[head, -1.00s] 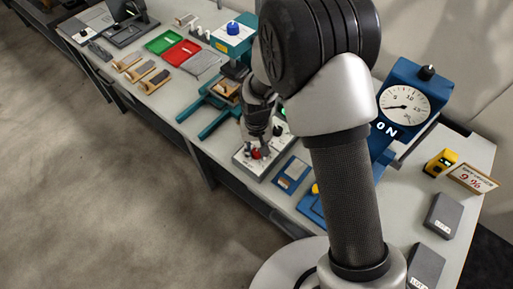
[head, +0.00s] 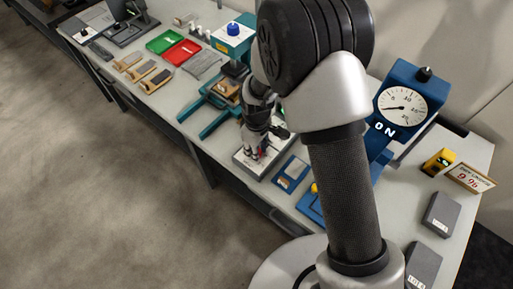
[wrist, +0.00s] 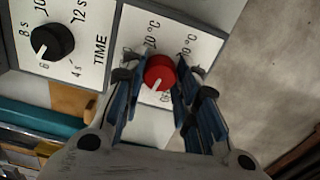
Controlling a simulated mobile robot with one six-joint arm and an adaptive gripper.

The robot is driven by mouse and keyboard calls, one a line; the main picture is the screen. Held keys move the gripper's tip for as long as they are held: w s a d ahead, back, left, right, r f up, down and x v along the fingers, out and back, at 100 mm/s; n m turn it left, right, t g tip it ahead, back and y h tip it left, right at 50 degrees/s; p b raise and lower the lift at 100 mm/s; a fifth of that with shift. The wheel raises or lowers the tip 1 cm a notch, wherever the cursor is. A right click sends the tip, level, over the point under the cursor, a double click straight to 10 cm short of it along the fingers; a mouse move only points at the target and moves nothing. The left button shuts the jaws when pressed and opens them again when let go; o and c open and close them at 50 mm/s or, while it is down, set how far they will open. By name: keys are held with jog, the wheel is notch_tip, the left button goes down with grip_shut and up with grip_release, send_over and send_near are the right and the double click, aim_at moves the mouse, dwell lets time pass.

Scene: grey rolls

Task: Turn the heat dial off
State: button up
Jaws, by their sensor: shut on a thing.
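The red heat dial (wrist: 159,72) sits on a white panel with °C marks in the wrist view. A white pointer line shows on its lower side, and the printing below it is partly hidden. My gripper (wrist: 158,78) has its blue-padded fingers on either side of the dial, closed on it. In the head view, my gripper (head: 255,150) points down at the white control box (head: 241,163) on the bench, and a bit of red shows between the fingers.
The floor in front is clear.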

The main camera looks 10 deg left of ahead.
jog(key=n, duration=0.4)
jog(key=shift+n, duration=2.1)
jog(key=o, duration=1.1)
notch_tip(320, 180, up, 12)
